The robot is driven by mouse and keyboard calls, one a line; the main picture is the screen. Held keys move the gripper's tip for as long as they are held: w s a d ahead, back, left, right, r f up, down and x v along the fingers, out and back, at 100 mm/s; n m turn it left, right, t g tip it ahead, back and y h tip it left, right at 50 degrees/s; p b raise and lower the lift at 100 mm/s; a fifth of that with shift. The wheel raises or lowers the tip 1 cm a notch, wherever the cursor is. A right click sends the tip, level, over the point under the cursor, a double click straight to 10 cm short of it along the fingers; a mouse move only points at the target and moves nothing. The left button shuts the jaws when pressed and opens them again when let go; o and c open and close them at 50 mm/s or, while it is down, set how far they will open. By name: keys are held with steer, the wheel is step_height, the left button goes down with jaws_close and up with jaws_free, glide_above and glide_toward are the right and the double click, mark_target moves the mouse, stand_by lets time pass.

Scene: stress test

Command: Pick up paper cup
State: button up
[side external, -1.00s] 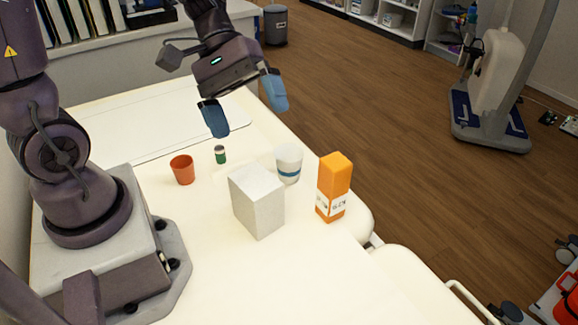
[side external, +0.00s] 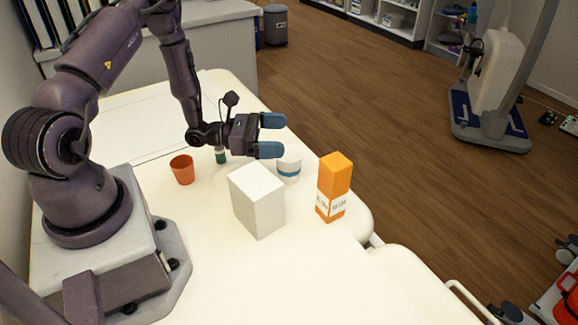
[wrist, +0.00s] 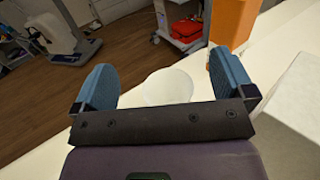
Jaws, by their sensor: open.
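The paper cup (side external: 289,173) is white with a blue band and stands upright on the white table. The near finger of my gripper (side external: 274,135) hides part of its rim in the side view. My gripper is open and empty, with its blue fingers pointing right, level with or just above the cup's top. In the wrist view the pale round cup (wrist: 168,86) shows between the two spread fingers (wrist: 164,80), its lower part hidden by the gripper body. I cannot tell the exact gap between fingers and cup.
A white box (side external: 258,200) stands close in front of the cup, and an orange carton (side external: 334,185) stands to its right. An orange-red cup (side external: 182,170) and a small green bottle (side external: 221,157) stand to the left. The table's front (side external: 250,285) is clear.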

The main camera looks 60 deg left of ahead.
mark_target(289, 154)
step_height(289, 154, down, 5)
steer(key=shift+d+f, duration=0.1)
steer(key=shift+x, duration=1.1)
steer(key=shift+w+d, duration=0.15)
steer(key=shift+w, duration=0.15)
steer(key=c, duration=0.9)
